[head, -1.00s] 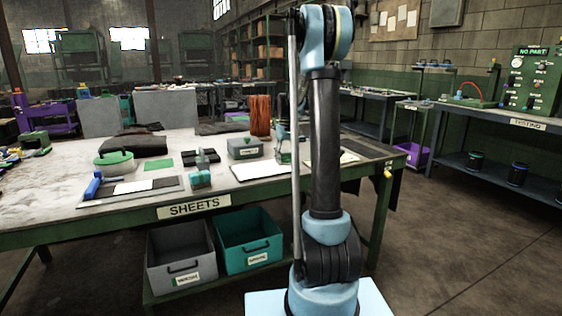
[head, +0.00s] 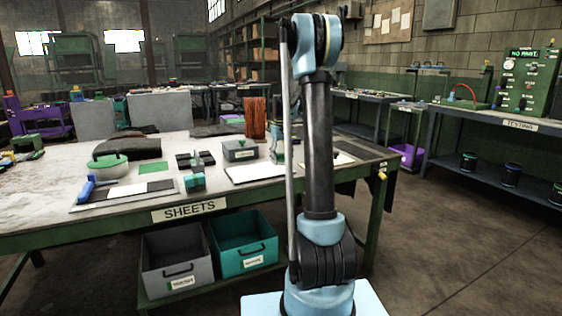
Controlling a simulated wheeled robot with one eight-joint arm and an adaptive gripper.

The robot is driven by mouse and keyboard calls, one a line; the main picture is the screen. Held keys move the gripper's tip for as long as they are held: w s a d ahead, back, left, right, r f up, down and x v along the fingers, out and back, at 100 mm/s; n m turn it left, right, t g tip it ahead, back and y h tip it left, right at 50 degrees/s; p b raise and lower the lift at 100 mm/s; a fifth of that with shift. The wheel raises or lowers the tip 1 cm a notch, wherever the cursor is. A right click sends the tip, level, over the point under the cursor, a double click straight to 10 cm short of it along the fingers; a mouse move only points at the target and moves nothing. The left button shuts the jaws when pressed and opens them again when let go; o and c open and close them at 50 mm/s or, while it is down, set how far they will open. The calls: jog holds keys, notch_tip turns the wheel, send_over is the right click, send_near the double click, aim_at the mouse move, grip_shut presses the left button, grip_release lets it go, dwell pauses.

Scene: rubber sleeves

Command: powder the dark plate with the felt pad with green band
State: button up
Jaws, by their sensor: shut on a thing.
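My arm stands in front of the bench's right part, and I cannot make out my gripper or anything it holds. A dark square plate (head: 159,186) lies on the bench at the left, at the right end of a flat board, next to a pale square (head: 127,191). A round pale tub with a green top (head: 107,160) stands behind the board. I cannot pick out the felt pad with the green band for sure.
A teal block (head: 195,182), a grey box (head: 239,150), a white sheet (head: 255,172) and an orange-brown roll (head: 255,118) are on the bench. Two bins (head: 174,264) sit below.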

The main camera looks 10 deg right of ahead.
aim_at(228, 172)
jog(key=shift+s+a+f, duration=0.1)
jog(key=shift+s+a, duration=0.4)
jog(key=shift+a, duration=1.25)
jog(key=shift+s+a+f, duration=0.1)
jog(key=shift+s+a, duration=0.45)
jog(key=shift+a, duration=1.2)
jog(key=shift+s+a, duration=0.5)
jog(key=shift+a, duration=1.25)
jog(key=shift+s+a+r, duration=0.1)
jog(key=shift+s+a, duration=0.2)
jog(key=shift+a, duration=0.85)
jog(key=shift+s+a+r, duration=0.1)
jog(key=shift+s+a, duration=0.25)
jog(key=shift+a, duration=0.8)
jog(key=shift+s+a, duration=0.3)
jog(key=shift+a, duration=0.85)
jog(key=shift+s+a+f, duration=0.1)
jog(key=shift+s+a, duration=0.25)
jog(key=shift+a, duration=0.8)
jog(key=shift+s+a+f, duration=0.1)
jog(key=shift+s+a, duration=0.25)
jog(key=shift+a, duration=0.85)
jog(key=shift+s+a, duration=0.35)
jog(key=shift+a, duration=0.8)
jog(key=shift+r, duration=3.05)
jog(key=shift+r, duration=1.5)
